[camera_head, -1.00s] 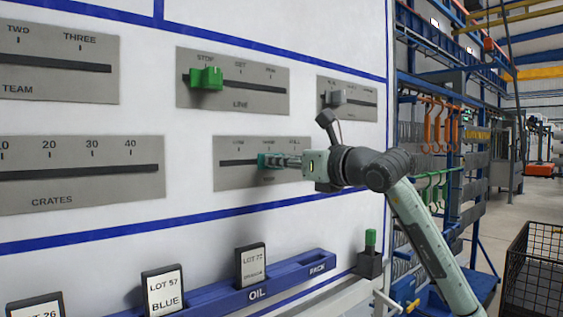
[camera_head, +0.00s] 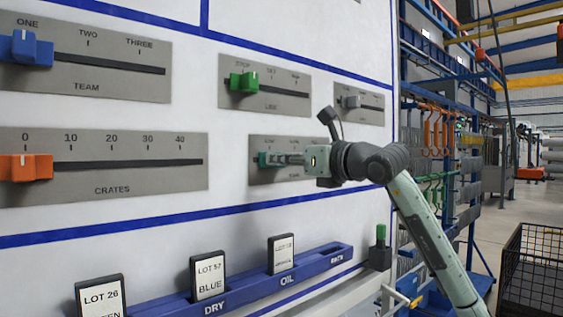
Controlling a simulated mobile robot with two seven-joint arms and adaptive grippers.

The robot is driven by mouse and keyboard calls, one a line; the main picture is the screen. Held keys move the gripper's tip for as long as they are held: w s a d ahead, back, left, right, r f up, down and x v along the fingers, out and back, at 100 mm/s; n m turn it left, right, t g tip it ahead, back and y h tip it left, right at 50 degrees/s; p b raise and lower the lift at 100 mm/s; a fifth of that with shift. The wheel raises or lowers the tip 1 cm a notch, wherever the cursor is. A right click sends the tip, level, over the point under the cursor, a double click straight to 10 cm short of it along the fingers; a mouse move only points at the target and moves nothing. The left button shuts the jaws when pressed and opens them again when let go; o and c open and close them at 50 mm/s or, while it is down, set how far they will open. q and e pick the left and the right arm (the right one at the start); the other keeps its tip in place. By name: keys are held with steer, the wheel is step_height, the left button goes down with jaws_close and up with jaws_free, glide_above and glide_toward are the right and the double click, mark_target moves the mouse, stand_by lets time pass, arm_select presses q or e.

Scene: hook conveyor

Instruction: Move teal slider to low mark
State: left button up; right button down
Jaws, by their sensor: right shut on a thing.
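The teal slider (camera_head: 263,159) sits at the left end of its slot on a small grey plate (camera_head: 258,177) on the white wall panel. It stands about under the leftmost mark, whose small lettering appears to read LOW. My right gripper (camera_head: 275,160) reaches in from the right and is shut on the teal slider. The fingers hide part of the slider and much of the slot to its right. My left gripper is not in view.
A green slider (camera_head: 243,81) and a grey slider (camera_head: 352,102) sit on plates above. A blue slider (camera_head: 25,48) and an orange slider (camera_head: 25,167) are at the left. A blue rack (camera_head: 318,262) with lot cards runs below. A wire basket (camera_head: 535,270) stands at the lower right.

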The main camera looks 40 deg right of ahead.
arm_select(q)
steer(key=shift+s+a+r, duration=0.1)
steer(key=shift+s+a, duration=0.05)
arm_select(e)
steer(key=shift+a, duration=0.2)
steer(key=c, duration=1.4)
jaws_free()
steer(key=shift+a, duration=0.1)
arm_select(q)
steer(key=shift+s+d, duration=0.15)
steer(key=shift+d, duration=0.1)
arm_select(e)
steer(key=shift+o, duration=0.2)
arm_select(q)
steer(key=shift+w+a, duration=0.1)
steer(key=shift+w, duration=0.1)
arm_select(e)
steer(key=s+d, duration=0.1)
steer(key=s, duration=1.1)
